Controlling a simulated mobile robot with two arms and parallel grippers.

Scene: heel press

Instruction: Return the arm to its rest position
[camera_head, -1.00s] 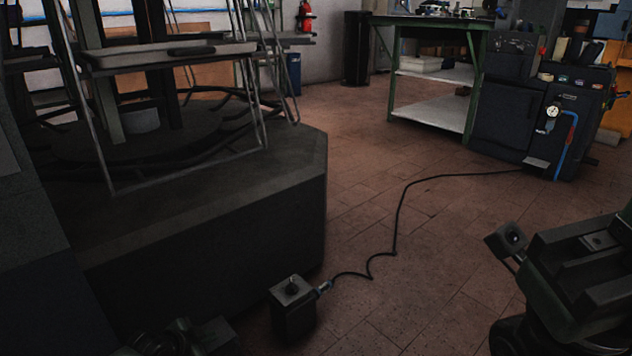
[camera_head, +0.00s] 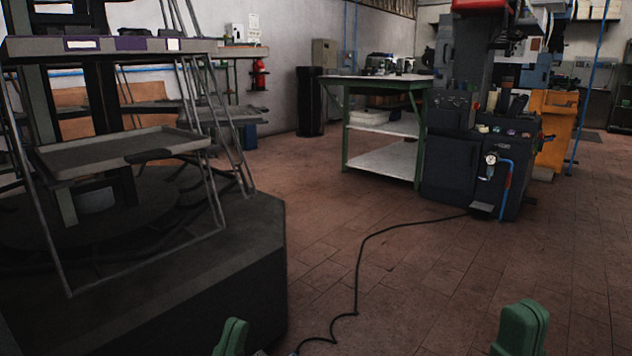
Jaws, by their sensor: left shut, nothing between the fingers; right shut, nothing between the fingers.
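My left gripper (camera_head: 232,337) shows only as a green rounded tip at the bottom edge, left of the middle. My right gripper (camera_head: 520,328) shows as a green rounded tip at the bottom right. Both look shut and empty, over the floor and apart from everything. The rest of both arms is out of view. The dark heel press (camera_head: 452,165), with a round gauge and a blue pipe, stands well beyond them at the back right.
A black cable (camera_head: 359,270) runs over the tiled floor from the press to the bottom edge. A dark platform (camera_head: 230,290) with a tray rack (camera_head: 120,153) fills the left. A green-framed table (camera_head: 384,132) stands left of the press. The floor (camera_head: 430,260) between is mostly clear.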

